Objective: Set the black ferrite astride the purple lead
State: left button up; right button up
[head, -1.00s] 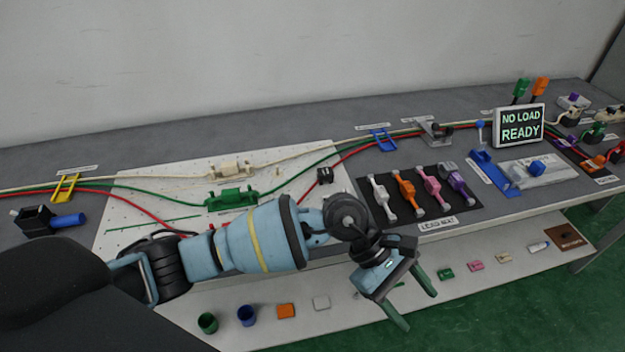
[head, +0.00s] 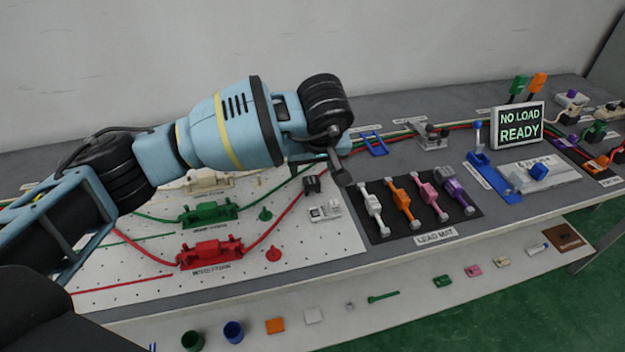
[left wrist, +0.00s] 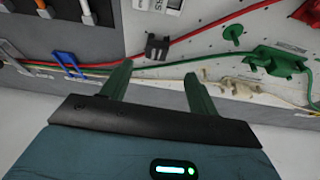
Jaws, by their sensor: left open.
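A small black block (head: 312,184), which I take to be the black ferrite, sits at the red cable near the pegboard's right edge. It also shows in the left wrist view (left wrist: 156,46), beyond the gap between my fingertips. The purple lead (head: 455,190) lies on the black lead mat, rightmost in the row, with grey end pieces. My left gripper (left wrist: 157,72) has its green fingers spread with nothing between them. My right gripper is not in view.
White, orange and pink leads (head: 401,200) lie beside the purple one on the lead mat (head: 380,234). The pegboard (head: 310,248) carries green (head: 209,212) and red (head: 210,252) fixtures. A blue lever fixture (head: 490,172) and display (head: 520,124) stand right of the mat.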

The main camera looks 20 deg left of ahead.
aim_at(311, 178)
pick_arm(q)
jog(key=shift+w+x, duration=0.15)
jog(key=shift+x, duration=1.85)
jog(key=shift+w+x, duration=0.15)
jog(key=shift+x, duration=1.8)
jog(key=shift+d+r, duration=0.1)
jog(key=c, duration=1.1)
jog(key=shift+r, duration=0.45)
notch_tip(311, 178, up, 3)
jog(key=shift+w+f, duration=0.1)
jog(key=shift+f, duration=0.05)
jog(key=s+d, duration=0.1)
jog(key=s, duration=0.4)
jog(key=s+d+r, duration=0.1)
jog(key=s+d, duration=0.1)
jog(key=s, duration=0.3)
jog(key=s+d, duration=0.1)
jog(key=s, duration=0.4)
jog(key=shift+s+d+r, duration=0.2)
jog(key=shift+s+d, duration=0.1)
jog(key=shift+f, duration=0.1)
